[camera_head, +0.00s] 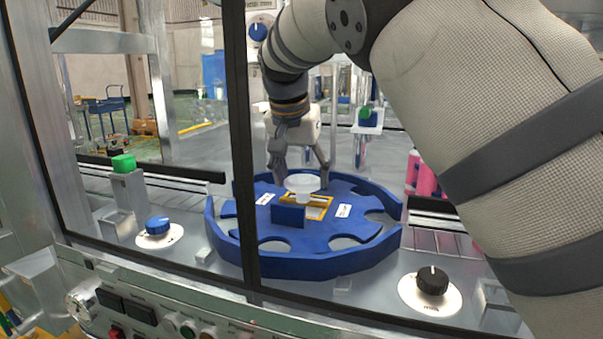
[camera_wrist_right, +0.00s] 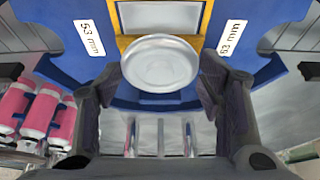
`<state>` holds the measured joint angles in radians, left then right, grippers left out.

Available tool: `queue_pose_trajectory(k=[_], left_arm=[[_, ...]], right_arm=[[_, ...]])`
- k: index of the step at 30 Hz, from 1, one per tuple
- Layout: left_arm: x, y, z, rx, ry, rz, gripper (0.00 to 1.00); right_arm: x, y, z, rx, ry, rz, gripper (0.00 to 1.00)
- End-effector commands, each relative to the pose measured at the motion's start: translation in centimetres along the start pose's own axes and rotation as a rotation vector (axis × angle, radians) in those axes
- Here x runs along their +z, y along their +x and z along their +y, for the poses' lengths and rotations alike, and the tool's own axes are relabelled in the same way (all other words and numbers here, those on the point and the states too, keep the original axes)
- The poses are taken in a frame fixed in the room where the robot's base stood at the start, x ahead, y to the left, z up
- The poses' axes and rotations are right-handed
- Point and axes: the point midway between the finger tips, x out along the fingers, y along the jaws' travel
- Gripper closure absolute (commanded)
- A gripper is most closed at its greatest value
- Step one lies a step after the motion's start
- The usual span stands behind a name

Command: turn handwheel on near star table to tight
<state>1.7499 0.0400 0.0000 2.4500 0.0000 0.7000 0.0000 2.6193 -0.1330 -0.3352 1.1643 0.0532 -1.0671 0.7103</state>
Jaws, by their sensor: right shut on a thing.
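The near star table (camera_head: 330,262) is a blue round plate with scalloped pockets and a raised rim, behind the window frame. The pale round handwheel (camera_head: 302,184) sits at its middle above a yellow frame. In the right wrist view the handwheel (camera_wrist_right: 160,64) shows as a smooth silvery disc. My left gripper is not in view.
A dark post (camera_head: 243,150) stands in front of the table. A blue knob (camera_head: 158,225) and a black knob (camera_head: 432,281) flank it. Pink cans (camera_wrist_right: 39,112) stand on one side. Labels reading 53 mm (camera_wrist_right: 232,38) lie on the plate. A control panel (camera_head: 140,310) runs along the front.

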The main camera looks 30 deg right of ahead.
Motion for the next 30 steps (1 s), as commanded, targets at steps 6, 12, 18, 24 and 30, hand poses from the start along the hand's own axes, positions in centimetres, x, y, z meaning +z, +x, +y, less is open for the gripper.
queue_pose_trajectory(k=[6,12,18,24,30], left_arm=[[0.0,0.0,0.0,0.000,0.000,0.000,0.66],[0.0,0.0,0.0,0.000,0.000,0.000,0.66],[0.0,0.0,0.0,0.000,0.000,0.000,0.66],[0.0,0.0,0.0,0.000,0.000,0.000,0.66],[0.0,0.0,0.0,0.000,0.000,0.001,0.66]], right_arm=[[0.0,0.1,0.0,0.002,0.007,-0.002,0.66],[0.0,0.1,0.0,0.002,0.007,-0.003,0.25],[0.0,0.0,0.0,0.001,0.006,-0.002,0.18],[0.0,-0.4,0.0,0.000,0.005,0.000,0.18],[-0.1,-5.2,-0.1,-0.004,0.005,0.004,0.18]])
